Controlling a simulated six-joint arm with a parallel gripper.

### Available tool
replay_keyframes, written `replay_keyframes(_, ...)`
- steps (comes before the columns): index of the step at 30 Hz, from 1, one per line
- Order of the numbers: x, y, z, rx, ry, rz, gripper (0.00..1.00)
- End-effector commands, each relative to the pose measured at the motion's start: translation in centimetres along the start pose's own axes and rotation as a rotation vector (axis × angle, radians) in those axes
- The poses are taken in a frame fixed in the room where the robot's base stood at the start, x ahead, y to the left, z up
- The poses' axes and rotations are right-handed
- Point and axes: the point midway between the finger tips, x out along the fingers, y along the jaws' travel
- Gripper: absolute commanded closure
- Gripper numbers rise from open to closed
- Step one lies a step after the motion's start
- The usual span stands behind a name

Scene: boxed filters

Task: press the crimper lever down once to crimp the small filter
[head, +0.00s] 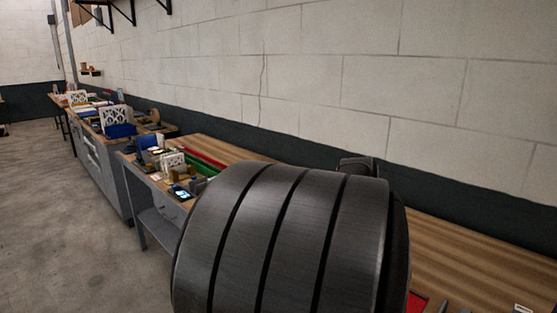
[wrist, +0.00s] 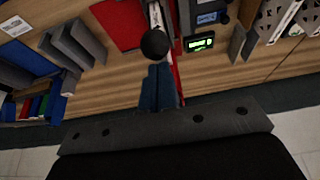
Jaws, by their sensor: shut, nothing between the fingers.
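In the wrist view, a round black knob (wrist: 155,43), which looks like the end of the crimper lever, shows just beyond my fingertips. A pale metal bar and a narrow red strip (wrist: 177,75) run beside it. My gripper (wrist: 160,68) is shut and empty, its fingers pointing at the knob. I cannot tell whether they touch it. The crimper's body and the small filter cannot be made out. In the head view my own arm covers the middle of the bench, hiding the gripper and the crimper.
In the wrist view, a small device with a green display (wrist: 199,42) and a red mat (wrist: 120,22) lie near the knob. Grey blocks (wrist: 77,45) stand left. In the head view, the wooden bench (head: 470,255) runs along a block wall, with a green tray (head: 203,168) farther off.

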Motion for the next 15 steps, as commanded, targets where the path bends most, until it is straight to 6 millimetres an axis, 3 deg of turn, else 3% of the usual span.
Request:
replay_keyframes(8,0.3,0.0,0.2,0.0,-0.002,0.001,1.0)
replay_keyframes(15,-1.1,0.0,-0.5,0.001,-0.001,0.0,1.0)
